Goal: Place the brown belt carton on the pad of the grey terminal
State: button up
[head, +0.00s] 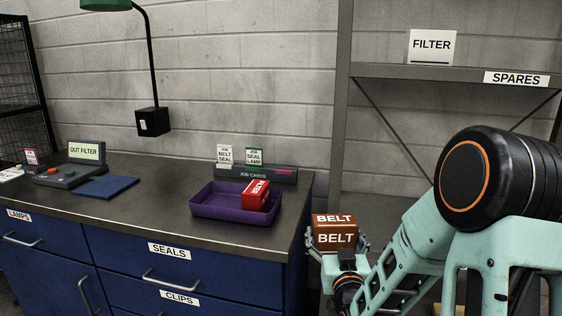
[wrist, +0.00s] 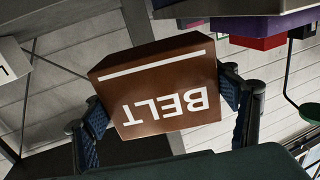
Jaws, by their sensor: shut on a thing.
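The brown belt carton (head: 335,238) is held in my gripper (head: 337,246), to the right of the counter's right end and apart from it. The wrist view shows the brown carton (wrist: 160,85) between the two fingers of my gripper (wrist: 165,110), with its BELT print upside down. The grey terminal (head: 72,172) stands on the left of the counter, with a screen reading OUT FILTER and red and green buttons. A blue pad (head: 107,187) lies flat at its right side, and nothing is on it.
A purple tray (head: 215,208) holding a red carton (head: 255,195) stands on the counter (head: 150,212) near its right end. Behind it is a job card rack (head: 255,173). A lamp (head: 148,70) hangs over the counter. A white FILTER carton (head: 431,47) sits on the spares shelf (head: 455,73).

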notch_tip(320, 180, up, 24)
jog(key=p, duration=2.2)
